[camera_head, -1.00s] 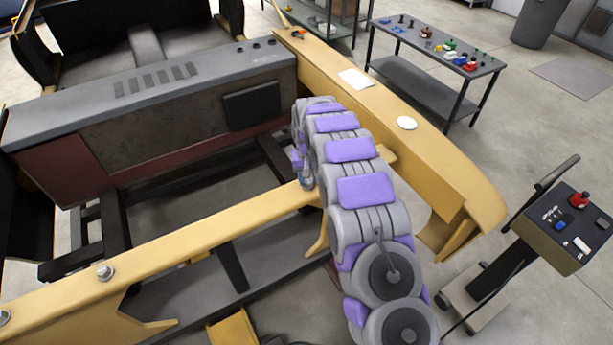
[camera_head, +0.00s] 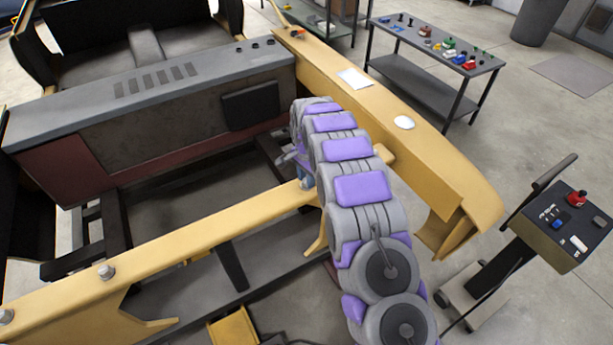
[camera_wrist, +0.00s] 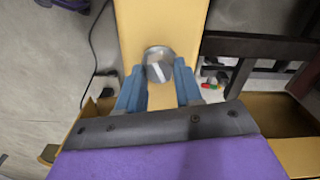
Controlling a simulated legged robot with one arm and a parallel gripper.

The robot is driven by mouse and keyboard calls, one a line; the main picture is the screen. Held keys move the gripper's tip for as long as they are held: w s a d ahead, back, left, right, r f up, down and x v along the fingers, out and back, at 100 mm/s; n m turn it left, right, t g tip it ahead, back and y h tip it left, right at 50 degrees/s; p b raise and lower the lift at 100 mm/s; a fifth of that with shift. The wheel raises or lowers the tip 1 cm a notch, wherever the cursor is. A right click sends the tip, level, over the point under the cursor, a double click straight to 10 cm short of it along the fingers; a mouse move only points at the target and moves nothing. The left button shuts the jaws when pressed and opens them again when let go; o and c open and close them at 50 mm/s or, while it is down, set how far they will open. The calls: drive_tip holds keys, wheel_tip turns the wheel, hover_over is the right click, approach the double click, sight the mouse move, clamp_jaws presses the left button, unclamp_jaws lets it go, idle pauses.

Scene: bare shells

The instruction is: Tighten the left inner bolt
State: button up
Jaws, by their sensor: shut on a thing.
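A round silver-grey bolt head (camera_wrist: 159,64) with a pale stripe across it sits on the yellow beam (camera_wrist: 135,25) in the wrist view. My gripper (camera_wrist: 160,80) has its two blue fingers on either side of this bolt, shut on it. In the head view my gripper (camera_head: 306,184) is at the inner end of the yellow cross beam (camera_head: 215,231), partly hidden by my arm, and the bolt there is mostly covered. Two more silver bolts, one nearer (camera_head: 106,271) and one at the left edge (camera_head: 6,316), stand on the same beam.
A wide yellow rail (camera_head: 440,165) with a white pad (camera_head: 404,122) runs just right of my arm. A parts table (camera_head: 440,45) and a control stand (camera_head: 565,230) are to the right.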

drive_tip(key=m, duration=0.6)
drive_tip(key=shift+a+r, duration=0.1)
drive_tip(key=shift+r, duration=0.2)
drive_tip(key=m, duration=0.4)
drive_tip(key=shift+f+p, duration=0.1)
drive_tip(key=shift+p, duration=0.3)
drive_tip(key=shift+f+m, duration=0.1)
drive_tip(key=shift+m, duration=0.8)
drive_tip(key=shift+f, duration=0.1)
drive_tip(key=o, duration=1.1)
drive_tip(key=shift+c, duration=0.2)
wheel_tip(320, 180, up, 17)
drive_tip(key=shift+r, duration=0.2)
